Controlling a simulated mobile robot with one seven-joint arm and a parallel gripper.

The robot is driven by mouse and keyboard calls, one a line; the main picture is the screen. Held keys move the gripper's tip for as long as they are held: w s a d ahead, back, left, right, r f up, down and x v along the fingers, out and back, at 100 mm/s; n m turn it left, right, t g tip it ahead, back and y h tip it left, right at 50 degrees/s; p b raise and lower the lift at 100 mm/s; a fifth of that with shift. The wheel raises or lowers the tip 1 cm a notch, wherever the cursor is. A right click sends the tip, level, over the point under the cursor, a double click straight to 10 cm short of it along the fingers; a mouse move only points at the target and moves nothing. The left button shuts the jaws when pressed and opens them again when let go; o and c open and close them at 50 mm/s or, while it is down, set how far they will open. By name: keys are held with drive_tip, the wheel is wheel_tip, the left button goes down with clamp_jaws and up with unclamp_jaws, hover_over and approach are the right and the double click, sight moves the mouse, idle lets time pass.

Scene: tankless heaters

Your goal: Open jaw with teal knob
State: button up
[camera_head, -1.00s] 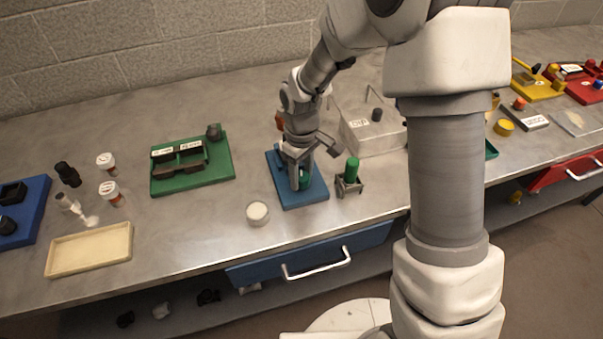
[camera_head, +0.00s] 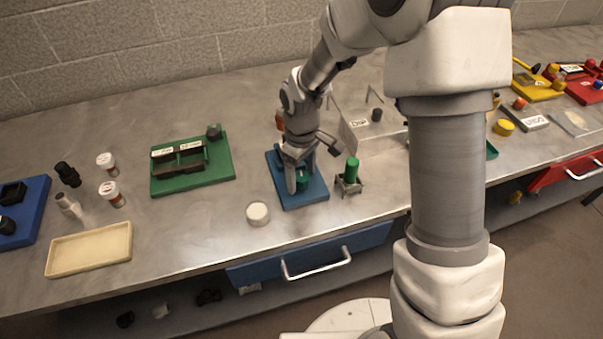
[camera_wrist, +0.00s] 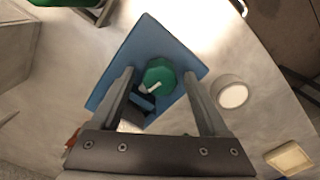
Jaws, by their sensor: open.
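The teal knob (camera_wrist: 160,76) is a round green-teal piece with a pale line across its top. It sits on a blue base plate (camera_wrist: 180,43) with a dark blue part beside it. My gripper (camera_wrist: 158,80) is open in the wrist view, with one finger on either side of the knob; I cannot tell whether either finger touches it. In the head view my gripper (camera_head: 301,188) points down over the blue plate (camera_head: 314,194), and the knob (camera_head: 303,185) shows only partly between the fingers. The jaw is mostly hidden by my gripper.
A small grey stand with a green cylinder (camera_head: 351,170) is close on the right. A round white-topped container (camera_head: 258,214) stands at the front left of the plate. A green board (camera_head: 218,165) lies farther left.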

sight(303, 177)
wheel_tip(303, 177, up, 18)
drive_tip(key=p, duration=0.1)
drive_tip(key=shift+f, duration=0.25)
idle(0.5)
drive_tip(key=s+d+r+m+t, duration=0.2)
drive_tip(key=s+d+m, duration=0.1)
drive_tip(key=s, duration=0.3)
drive_tip(key=s+d+r+m+t, duration=0.1)
drive_tip(key=s+d+r+m, duration=0.2)
drive_tip(key=s+d, duration=0.2)
drive_tip(key=s+d+r+m+t, duration=0.2)
drive_tip(key=s+d+r+m, duration=0.1)
drive_tip(key=s, duration=0.5)
drive_tip(key=shift+d+m+t, duration=0.3)
drive_tip(key=shift+d+m, duration=0.2)
drive_tip(key=shift+d, duration=0.25)
